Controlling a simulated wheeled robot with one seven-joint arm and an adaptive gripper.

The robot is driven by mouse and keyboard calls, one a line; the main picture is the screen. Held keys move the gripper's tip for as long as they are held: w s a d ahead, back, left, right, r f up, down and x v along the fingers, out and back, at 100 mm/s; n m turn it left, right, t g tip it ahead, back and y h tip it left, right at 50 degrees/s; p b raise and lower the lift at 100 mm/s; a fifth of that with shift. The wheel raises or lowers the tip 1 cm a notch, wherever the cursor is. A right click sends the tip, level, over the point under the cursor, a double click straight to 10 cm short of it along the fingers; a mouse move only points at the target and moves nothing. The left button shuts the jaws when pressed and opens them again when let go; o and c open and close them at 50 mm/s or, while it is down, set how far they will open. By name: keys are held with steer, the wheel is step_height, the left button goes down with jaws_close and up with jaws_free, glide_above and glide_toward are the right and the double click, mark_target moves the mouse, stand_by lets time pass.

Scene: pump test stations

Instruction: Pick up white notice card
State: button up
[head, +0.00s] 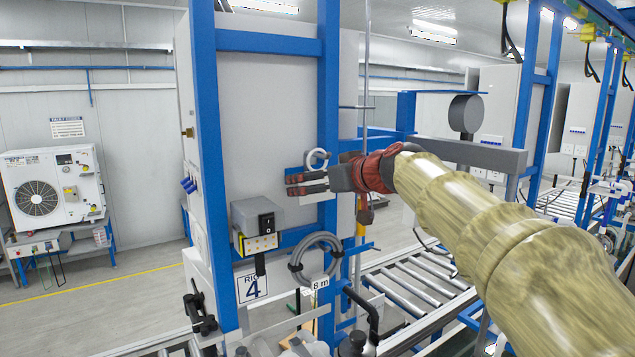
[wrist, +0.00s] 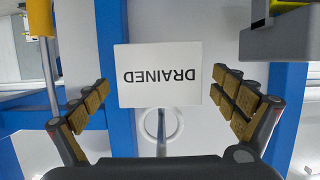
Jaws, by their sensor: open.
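The white notice card (wrist: 158,62) reads "DRAINED" upside down in the wrist view. It lies between the two fingers of my gripper (wrist: 160,95), with a gap on each side. A white ring (wrist: 161,123) shows just below the card in that view. In the head view, my gripper (head: 289,184) is open at the front of the blue upright, and its fingers hide much of the card (head: 312,200). The ring (head: 317,160) shows above the fingers there. I cannot tell exactly how the card hangs.
A grey switch box (head: 255,218) is mounted left of and below my gripper. A coiled grey hose (head: 317,256) hangs under it. The blue frame upright (head: 328,110) stands close to the fingers. A roller conveyor (head: 420,285) runs below my arm.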

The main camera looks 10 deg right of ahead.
steer(key=shift+c, duration=0.4)
steer(key=c, duration=1.1)
steer(key=shift+c, duration=0.4)
steer(key=shift+r, duration=0.15)
